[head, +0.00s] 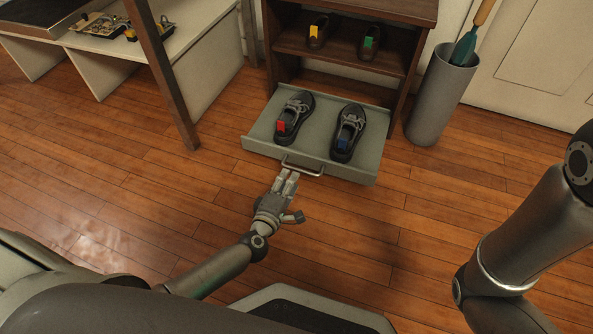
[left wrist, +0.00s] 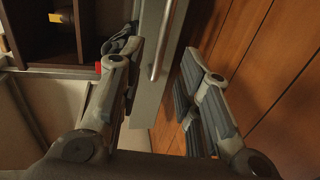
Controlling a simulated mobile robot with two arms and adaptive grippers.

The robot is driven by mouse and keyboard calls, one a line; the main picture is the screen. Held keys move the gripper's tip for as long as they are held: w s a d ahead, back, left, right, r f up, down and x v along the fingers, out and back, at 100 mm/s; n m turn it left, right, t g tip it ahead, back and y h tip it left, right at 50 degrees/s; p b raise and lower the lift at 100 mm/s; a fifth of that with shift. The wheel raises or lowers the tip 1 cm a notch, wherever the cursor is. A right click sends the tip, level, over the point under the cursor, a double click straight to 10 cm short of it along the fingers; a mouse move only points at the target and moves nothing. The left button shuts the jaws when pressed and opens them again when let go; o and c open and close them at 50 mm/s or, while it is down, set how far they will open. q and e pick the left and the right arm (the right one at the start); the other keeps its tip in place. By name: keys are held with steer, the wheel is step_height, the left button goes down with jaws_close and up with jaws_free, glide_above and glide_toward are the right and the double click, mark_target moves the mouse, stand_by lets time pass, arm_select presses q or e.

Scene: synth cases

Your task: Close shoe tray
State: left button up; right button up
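The grey-green shoe tray (head: 320,122) is pulled out from the bottom of the brown shoe cabinet (head: 421,62). Two dark shoes lie on it: the left shoe (head: 297,108) has a red block in it, the right shoe (head: 350,128) a blue block. A metal bar handle (head: 303,170) is on the tray's front. My left gripper (head: 290,190) is in front of the handle, its fingers toward it. In the left wrist view its fingers (left wrist: 163,85) are apart, and the handle (left wrist: 168,40) shows between them; contact cannot be told. My right gripper is out of view.
Two more shoes with a yellow block (head: 314,31) and a green block (head: 368,42) sit on the shelf above. A grey cylindrical stand (head: 437,95) holding an umbrella is right of the cabinet. A white bench (head: 200,50) and a post (head: 160,70) stand left. The wooden floor in front is clear.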

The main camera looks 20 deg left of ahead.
mark_target(296, 168)
arm_select(q)
steer(key=b+x, duration=0.2)
steer(key=x, duration=0.3)
steer(key=shift+w+f, duration=0.25)
steer(key=shift+w, duration=0.55)
jaws_close()
